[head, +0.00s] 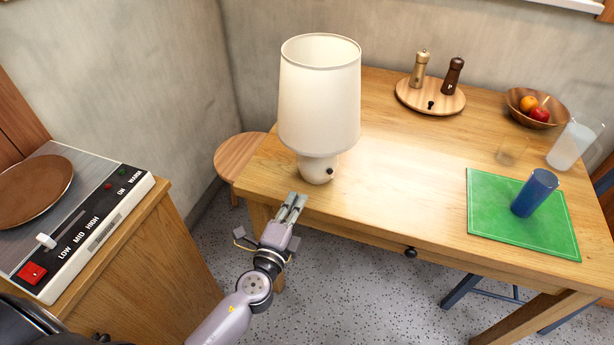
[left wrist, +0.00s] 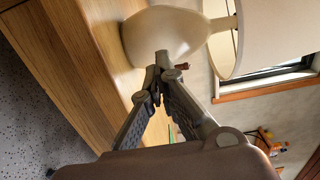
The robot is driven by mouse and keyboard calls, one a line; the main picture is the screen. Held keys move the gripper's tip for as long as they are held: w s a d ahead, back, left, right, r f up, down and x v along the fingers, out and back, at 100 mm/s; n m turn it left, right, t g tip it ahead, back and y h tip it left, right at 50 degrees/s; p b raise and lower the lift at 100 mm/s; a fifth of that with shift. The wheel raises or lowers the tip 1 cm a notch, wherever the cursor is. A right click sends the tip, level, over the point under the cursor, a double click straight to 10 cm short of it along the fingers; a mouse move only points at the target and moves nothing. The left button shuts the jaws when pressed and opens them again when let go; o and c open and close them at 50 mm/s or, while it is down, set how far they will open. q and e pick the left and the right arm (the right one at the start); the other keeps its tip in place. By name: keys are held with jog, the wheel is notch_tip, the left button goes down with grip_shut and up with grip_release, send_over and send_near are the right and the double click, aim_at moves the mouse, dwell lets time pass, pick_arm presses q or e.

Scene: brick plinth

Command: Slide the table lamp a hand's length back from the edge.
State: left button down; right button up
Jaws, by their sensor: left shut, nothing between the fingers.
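The table lamp (head: 319,95) stands upright near the front left corner of the wooden table (head: 400,165). It has a cream shade and a rounded cream base (head: 316,169) with a small dark knob. My left gripper (head: 294,197) is shut and empty at the table's front edge, just in front of the lamp base. In the left wrist view the fingertips (left wrist: 164,62) overlap the lamp base (left wrist: 160,32); I cannot tell whether they touch it. My right gripper is not in view.
A round board (head: 430,98) with two mills stands behind, near a fruit bowl (head: 534,107). A green mat (head: 515,228) with a blue cup (head: 534,192) lies at the right. A stool (head: 240,153) stands left of the table. Table space behind the lamp looks clear.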

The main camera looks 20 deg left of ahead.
aim_at(310, 173)
pick_arm(q)
jog(key=w+p, duration=0.1)
jog(key=w, duration=0.6)
jog(key=shift+w+d, duration=0.15)
jog(key=shift+w, duration=0.1)
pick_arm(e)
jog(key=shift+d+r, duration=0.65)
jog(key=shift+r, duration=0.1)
pick_arm(q)
jog(key=shift+w, duration=0.1)
